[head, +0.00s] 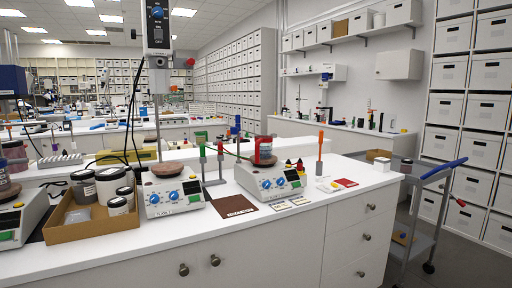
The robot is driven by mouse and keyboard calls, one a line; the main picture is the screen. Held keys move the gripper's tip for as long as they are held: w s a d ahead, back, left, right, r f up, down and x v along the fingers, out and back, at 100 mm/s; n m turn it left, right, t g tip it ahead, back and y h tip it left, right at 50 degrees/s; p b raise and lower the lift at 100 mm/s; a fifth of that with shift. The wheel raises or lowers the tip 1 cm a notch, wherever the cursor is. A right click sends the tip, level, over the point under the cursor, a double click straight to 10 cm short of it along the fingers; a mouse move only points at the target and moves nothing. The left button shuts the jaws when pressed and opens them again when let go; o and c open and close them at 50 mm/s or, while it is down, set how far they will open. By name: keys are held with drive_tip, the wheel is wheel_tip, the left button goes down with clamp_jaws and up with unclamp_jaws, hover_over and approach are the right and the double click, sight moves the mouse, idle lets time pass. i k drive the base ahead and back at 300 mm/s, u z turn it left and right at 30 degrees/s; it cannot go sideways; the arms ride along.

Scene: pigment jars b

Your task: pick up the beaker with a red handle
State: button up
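What looks like the beaker (265,148) with red on it stands on the round brown top of the right-hand hotplate (271,181), on the white bench. It is small in the head view, and I cannot make out which part is the handle. A thin green line passes close to its left side. My gripper is not in view.
A second hotplate (173,194) stands to the left under a tall stirrer (157,35). A cardboard tray (66,226) holds several jars. Small dropper bottles (295,165) and an orange-handled tool (320,147) stand right of the beaker. The bench front (235,233) is mostly clear.

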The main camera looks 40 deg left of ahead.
sight(263, 142)
drive_tip(key=u, duration=0.8)
drive_tip(key=i, duration=1.65)
drive_tip(key=u, duration=0.85)
